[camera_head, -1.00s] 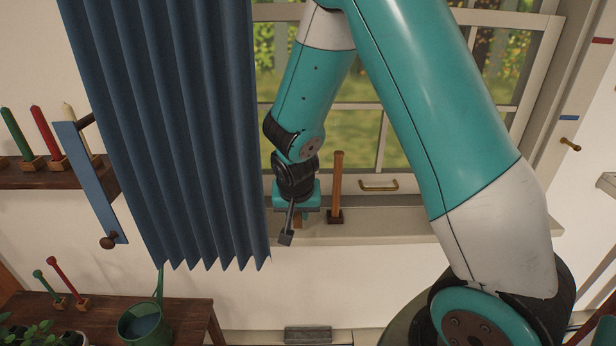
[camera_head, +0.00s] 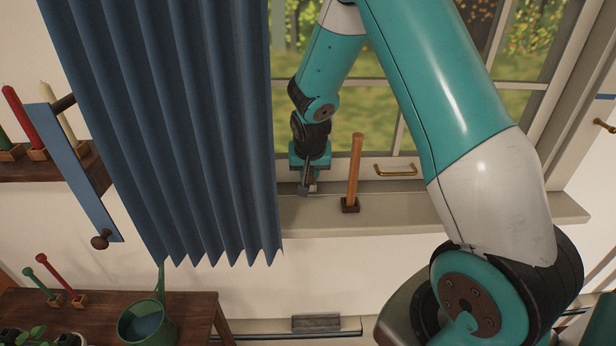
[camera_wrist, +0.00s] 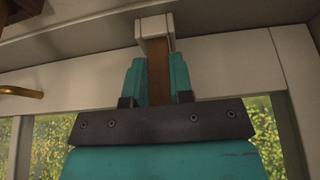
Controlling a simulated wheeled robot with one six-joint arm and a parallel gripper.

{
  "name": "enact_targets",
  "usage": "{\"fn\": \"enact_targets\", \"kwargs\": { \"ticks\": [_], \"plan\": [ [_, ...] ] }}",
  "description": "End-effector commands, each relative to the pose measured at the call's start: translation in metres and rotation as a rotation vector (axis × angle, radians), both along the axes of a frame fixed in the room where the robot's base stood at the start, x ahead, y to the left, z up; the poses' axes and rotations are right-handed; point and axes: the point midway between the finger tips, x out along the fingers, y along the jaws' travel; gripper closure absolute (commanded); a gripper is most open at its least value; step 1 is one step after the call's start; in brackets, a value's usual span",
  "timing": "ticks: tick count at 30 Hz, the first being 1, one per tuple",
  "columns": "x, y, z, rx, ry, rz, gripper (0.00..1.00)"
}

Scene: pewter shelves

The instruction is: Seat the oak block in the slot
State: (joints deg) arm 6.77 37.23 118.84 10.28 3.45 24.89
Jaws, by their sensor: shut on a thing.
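My gripper (camera_wrist: 155,78) is shut on the brown oak block (camera_wrist: 158,82), which stands out between its two teal fingers in the wrist view. The block's far end reaches the pale, square-walled slot piece (camera_wrist: 142,46) by the window sill. It shows between that piece's walls, but I cannot tell how deep it goes or whether it touches the bottom. In the head view, my gripper (camera_head: 311,172) is low over the sill, right of the curtain. The block and slot are small and partly hidden there.
An orange-brown peg in a dark base (camera_head: 354,175) stands on the sill (camera_head: 430,212) close right of my gripper. A brass window handle (camera_head: 396,170) is behind it. The blue curtain (camera_head: 175,130) hangs close left. A dark table (camera_head: 190,310) with a green watering can (camera_head: 142,322) is lower left.

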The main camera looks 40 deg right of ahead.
Motion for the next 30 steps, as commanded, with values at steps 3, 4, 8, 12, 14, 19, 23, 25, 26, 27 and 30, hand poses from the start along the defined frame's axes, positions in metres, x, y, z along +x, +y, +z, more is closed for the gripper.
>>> {"fn": "enact_targets", "kwargs": {
  "ticks": [3, 4, 8, 12, 14, 19, 23, 25, 26, 27, 30],
  "plan": [
    [-0.002, 0.0, -0.004, 0.002, 0.007, -0.001, 1.0],
    [-0.002, 0.0, -0.003, 0.001, 0.007, -0.001, 1.0],
    [-0.001, 0.001, -0.005, 0.001, 0.006, 0.001, 1.0],
    [-0.001, 0.002, -0.009, 0.001, 0.005, 0.002, 1.0],
    [-0.001, 0.003, -0.011, 0.001, 0.006, 0.003, 1.0],
    [-0.001, 0.003, -0.016, 0.002, 0.005, 0.004, 1.0],
    [-0.001, 0.003, -0.016, 0.002, 0.007, 0.003, 0.69],
    [-0.001, 0.004, -0.016, 0.002, 0.007, 0.005, 0.53],
    [-0.001, 0.004, -0.016, 0.004, 0.007, 0.005, 0.53],
    [-0.001, 0.004, -0.017, 0.004, 0.007, 0.005, 0.53],
    [0.0, 0.007, -0.017, 0.007, 0.006, 0.008, 0.53]
  ]
}}
